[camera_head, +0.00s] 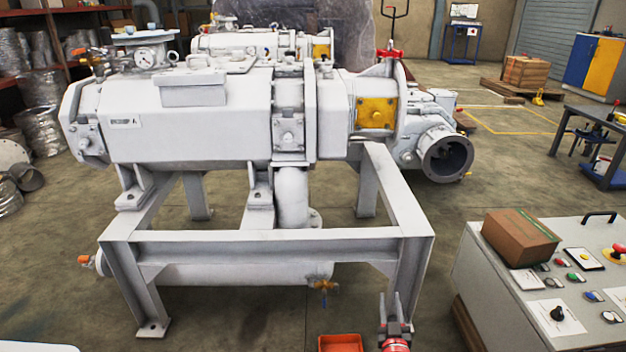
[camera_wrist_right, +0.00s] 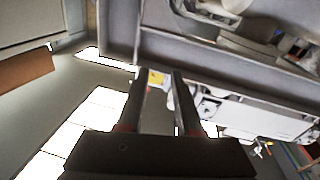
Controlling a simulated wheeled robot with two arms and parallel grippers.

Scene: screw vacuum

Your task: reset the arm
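My right gripper (camera_head: 390,298) shows at the bottom of the head view, pointing up, in front of the white frame of the vacuum machine. In the right wrist view my right gripper (camera_wrist_right: 160,73) has its two dark fingers apart with nothing between them, so it is open and empty. My left gripper is not in view. The white screw vacuum machine (camera_head: 190,115) stands on its white steel frame (camera_head: 270,248) across the middle of the head view.
A control cabinet (camera_head: 500,270) with buttons stands at the right, a brown box (camera_head: 520,237) on top. An orange-red bin (camera_head: 340,343) is at the bottom edge, left of my right gripper. Open floor (camera_head: 510,150) lies behind the cabinet. A dark table (camera_head: 598,135) stands at the far right.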

